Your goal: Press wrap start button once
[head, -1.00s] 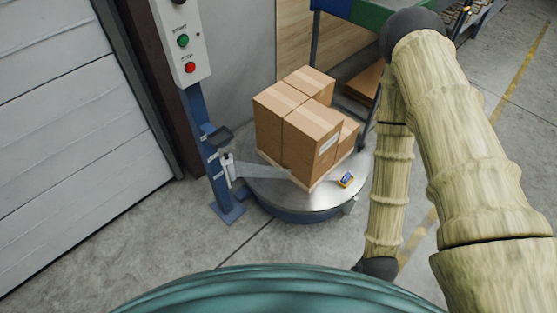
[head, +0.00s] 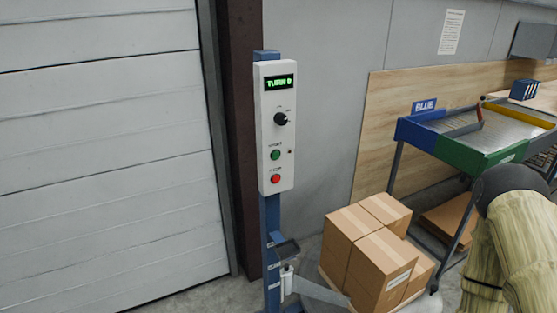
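The wrap control panel (head: 277,128) is a white upright box on a blue post, left of the middle in the head view. It carries a lit green display (head: 280,83), a black knob (head: 280,119), a green button (head: 275,155) with a small label above it, and a red button (head: 275,179) below. The label is too small to read now; in the earlier frame it looks like "START". My arm shows at the lower right, well apart from the panel. My gripper is out of view.
Stacked cartons (head: 375,252) stand on the wrapper turntable right of the post, with a film arm (head: 318,291) beside them. A sorting table with blue and green trays (head: 468,155) is at the right. A ribbed shutter door (head: 105,150) fills the left.

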